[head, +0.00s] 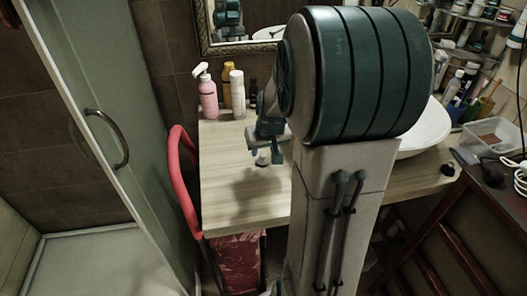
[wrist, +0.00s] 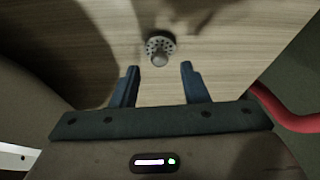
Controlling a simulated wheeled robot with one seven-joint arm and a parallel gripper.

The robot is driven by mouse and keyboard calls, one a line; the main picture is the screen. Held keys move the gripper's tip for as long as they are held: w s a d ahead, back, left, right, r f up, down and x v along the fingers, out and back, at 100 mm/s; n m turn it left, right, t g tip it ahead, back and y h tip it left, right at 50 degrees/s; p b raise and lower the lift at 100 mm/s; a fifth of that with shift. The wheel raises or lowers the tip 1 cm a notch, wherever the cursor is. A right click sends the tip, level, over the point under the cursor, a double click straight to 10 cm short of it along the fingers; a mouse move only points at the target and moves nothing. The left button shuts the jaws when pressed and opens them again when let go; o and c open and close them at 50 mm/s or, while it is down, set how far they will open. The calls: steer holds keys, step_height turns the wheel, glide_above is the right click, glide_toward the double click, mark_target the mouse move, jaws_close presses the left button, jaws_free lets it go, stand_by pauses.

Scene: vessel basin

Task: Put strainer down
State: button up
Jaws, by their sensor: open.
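The strainer (wrist: 160,46) is a small grey metal disc with holes and a rounded knob. In the wrist view it rests on the wooden counter (wrist: 225,40), just beyond my fingertips. My gripper (wrist: 158,70) is open, with its two dark blue fingers apart and nothing between them. In the head view my gripper (head: 265,147) hangs over the left part of the counter, partly hidden by my arm. A small grey piece that looks like the strainer (head: 262,161) shows just under it.
A pink spray bottle (head: 208,98) and a white bottle (head: 237,95) stand at the counter's back left. A red curved rail (head: 178,165) runs along its left edge. A white basin (head: 425,130) is at right, partly behind my arm. The counter's front left is clear.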

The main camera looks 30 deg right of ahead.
steer(key=d+v, duration=0.1)
steer(key=v, duration=0.8)
steer(key=s+a+f+n+g+y, duration=0.1)
steer(key=s+a+n, duration=0.1)
steer(key=s+a, duration=1.2)
steer(key=shift+f+g, duration=0.35)
steer(key=shift+g, duration=0.05)
steer(key=shift+w, duration=0.1)
steer(key=shift+c, duration=0.5)
